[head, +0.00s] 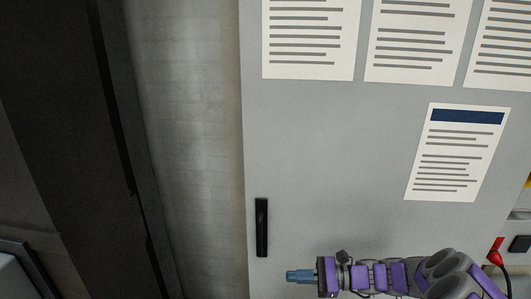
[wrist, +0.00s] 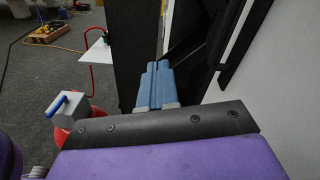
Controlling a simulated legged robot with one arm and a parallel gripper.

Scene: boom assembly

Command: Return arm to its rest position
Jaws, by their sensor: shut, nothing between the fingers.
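My gripper (head: 299,276) shows at the bottom of the head view, with blue fingers pointing left. Behind it are the purple and grey links of my arm. In the wrist view my gripper's two blue fingers (wrist: 158,84) lie side by side, shut, with nothing between them. The arm is stretched out in front of the grey cabinet door (head: 330,150), below and right of the black handle (head: 261,228). I cannot tell the exact gap between arm and door.
Paper sheets (head: 311,40) are on the cabinet door. A dark panel (head: 70,130) stands at the left. A red plug-like part (head: 494,258) is at the lower right.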

